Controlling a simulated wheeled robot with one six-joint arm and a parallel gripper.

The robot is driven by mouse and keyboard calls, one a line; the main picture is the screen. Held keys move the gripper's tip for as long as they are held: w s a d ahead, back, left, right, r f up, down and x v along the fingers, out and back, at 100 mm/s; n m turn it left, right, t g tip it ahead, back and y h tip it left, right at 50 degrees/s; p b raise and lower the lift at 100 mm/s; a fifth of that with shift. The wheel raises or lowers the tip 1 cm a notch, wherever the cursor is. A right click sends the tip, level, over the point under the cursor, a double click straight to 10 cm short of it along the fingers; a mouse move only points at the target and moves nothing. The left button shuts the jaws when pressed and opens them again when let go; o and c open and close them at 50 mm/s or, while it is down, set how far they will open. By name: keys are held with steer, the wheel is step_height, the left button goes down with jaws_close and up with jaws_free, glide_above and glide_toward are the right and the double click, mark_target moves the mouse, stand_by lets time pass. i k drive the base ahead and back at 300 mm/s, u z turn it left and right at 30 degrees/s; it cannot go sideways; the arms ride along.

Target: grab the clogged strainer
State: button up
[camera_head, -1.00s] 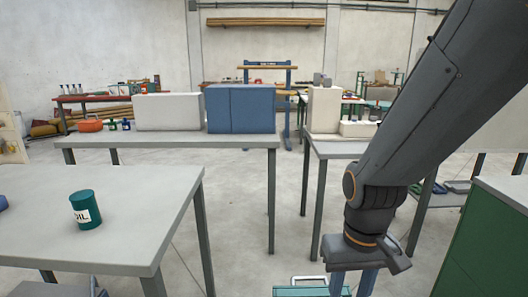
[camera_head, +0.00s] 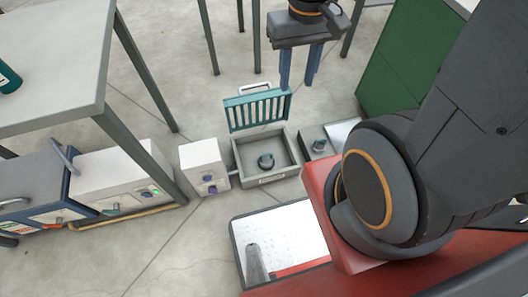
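A grey open box (camera_head: 238,158) stands on the floor with its teal slatted lid (camera_head: 257,110) raised at the back. A small dark round object (camera_head: 266,161) lies inside it; it may be the strainer, but I cannot tell whether it is clogged. Another small dark piece (camera_head: 318,146) sits on a low unit just right of the box. My gripper (camera_head: 300,82) points down with its blue fingers apart and nothing seen between them. In the picture it is above and slightly right of the raised lid, touching nothing that I can see.
A white control box (camera_head: 202,160) stands left of the grey box. A white machine (camera_head: 115,172) and a dark blue one lie farther left, under a grey table (camera_head: 55,65). A green cabinet (camera_head: 405,65) is at the right. Floor around the lid is bare.

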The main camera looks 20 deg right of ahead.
mark_target(266, 161)
steer(key=k, duration=1.15)
steer(key=u, duration=0.05)
steer(key=i, duration=0.65)
steer(key=u, duration=0.5)
